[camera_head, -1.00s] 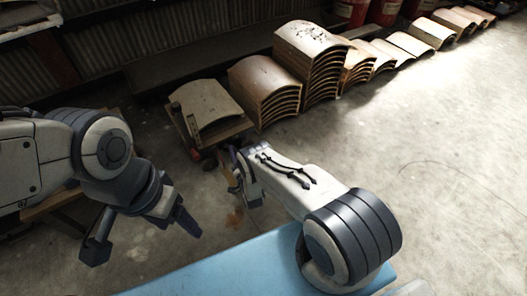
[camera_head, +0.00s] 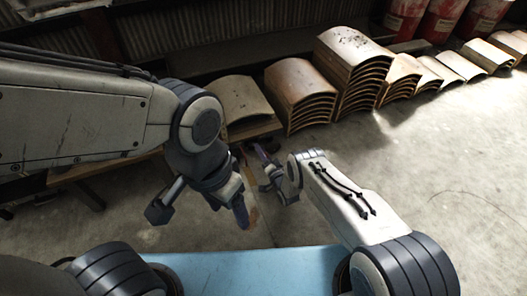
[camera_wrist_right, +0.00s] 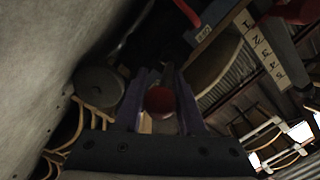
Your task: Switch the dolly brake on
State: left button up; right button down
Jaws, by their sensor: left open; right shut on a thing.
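The wooden dolly (camera_head: 252,130) stands on the floor in the head view and bears a curved panel (camera_head: 240,98). My right gripper (camera_head: 264,158) is low beside the dolly's near side. In the right wrist view, its two purple fingers (camera_wrist_right: 160,80) are shut on a round red knob (camera_wrist_right: 160,101), which seems to be the brake handle. The rest of the handle is hidden or too dark to tell. A dark round wheel (camera_wrist_right: 100,86) shows left of the fingers. My left gripper (camera_head: 200,211) is open and empty, in front of the dolly.
Stacks of curved panels (camera_head: 302,93) run along the wall, with red drums (camera_head: 445,20) behind. A blue surface (camera_head: 250,272) lies at the near edge. The concrete floor on the right (camera_head: 460,165) is clear. A number strip (camera_wrist_right: 265,50) shows in the wrist view.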

jog(key=c, duration=0.5)
grip_release()
jog(key=shift+f, duration=0.1)
jog(key=shift+s+d, duration=0.1)
jog(key=shift+s, duration=0.1)
jog(key=p+v, duration=0.5)
jog(key=v, duration=0.4)
jog(key=shift+s+p, duration=0.2)
jog(key=shift+p, duration=0.1)
jog(key=shift+s+d, duration=0.2)
jog(key=shift+s, duration=0.15)
